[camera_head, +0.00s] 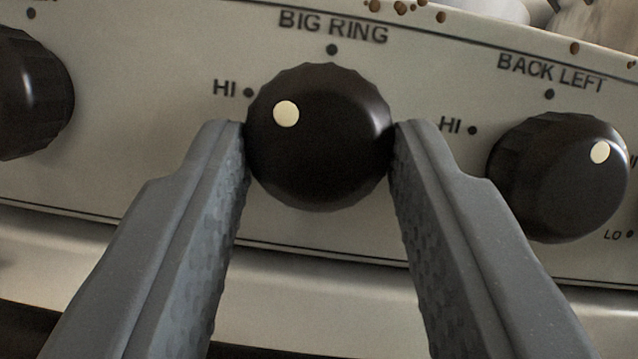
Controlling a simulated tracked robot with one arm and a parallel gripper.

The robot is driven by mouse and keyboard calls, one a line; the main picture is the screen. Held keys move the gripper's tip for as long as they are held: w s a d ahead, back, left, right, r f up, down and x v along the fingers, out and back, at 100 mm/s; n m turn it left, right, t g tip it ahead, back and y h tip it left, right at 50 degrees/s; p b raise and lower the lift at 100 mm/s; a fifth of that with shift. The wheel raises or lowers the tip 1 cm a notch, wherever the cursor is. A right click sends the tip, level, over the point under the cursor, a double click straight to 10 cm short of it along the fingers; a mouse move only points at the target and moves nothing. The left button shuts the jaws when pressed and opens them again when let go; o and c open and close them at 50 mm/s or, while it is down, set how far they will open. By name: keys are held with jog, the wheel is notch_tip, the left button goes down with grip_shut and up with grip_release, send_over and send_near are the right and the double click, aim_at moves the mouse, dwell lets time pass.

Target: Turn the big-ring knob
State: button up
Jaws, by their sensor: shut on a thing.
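The big-ring knob (325,150) is black and ridged, under the label BIG RING on a pale cooker panel. Its cream dot sits at the upper left of its face, between the top mark and the HI mark, closer to HI. My gripper (320,140) is shut on this knob, one grey finger against its left side and one against its right side. The fingers cover the panel to the lower left and lower right of the knob, so any marks there are hidden.
The back-left knob (558,180) stands close on the right, its cream dot at the upper right. Another black knob (30,95) is cut off at the left edge. A pale ledge (310,295) runs below the panel (150,160). Rust spots mark the panel's top edge.

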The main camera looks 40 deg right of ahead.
jog(key=m+g+h+p, duration=0.1)
jog(key=m+h, duration=0.1)
jog(key=m, duration=0.2)
jog(key=shift+a, duration=0.15)
jog(key=m+g+h, duration=0.1)
jog(key=m, duration=0.1)
jog(key=m+g, duration=0.1)
jog(key=m, duration=0.2)
jog(key=shift+w+a+m+h+p, duration=0.1)
jog(key=shift+w+m+h+p, duration=0.05)
jog(key=shift+m+h+p, duration=0.2)
jog(key=shift+m+g+h, duration=0.35)
jog(key=shift+m+g, duration=0.4)
jog(key=shift+m, duration=0.6)
jog(key=shift+m+g+h, duration=0.3)
jog(key=shift+m+g, duration=0.45)
jog(key=shift+m, duration=0.85)
jog(key=o, duration=1)
jog(key=shift+r, duration=0.1)
jog(key=shift+a, duration=0.1)
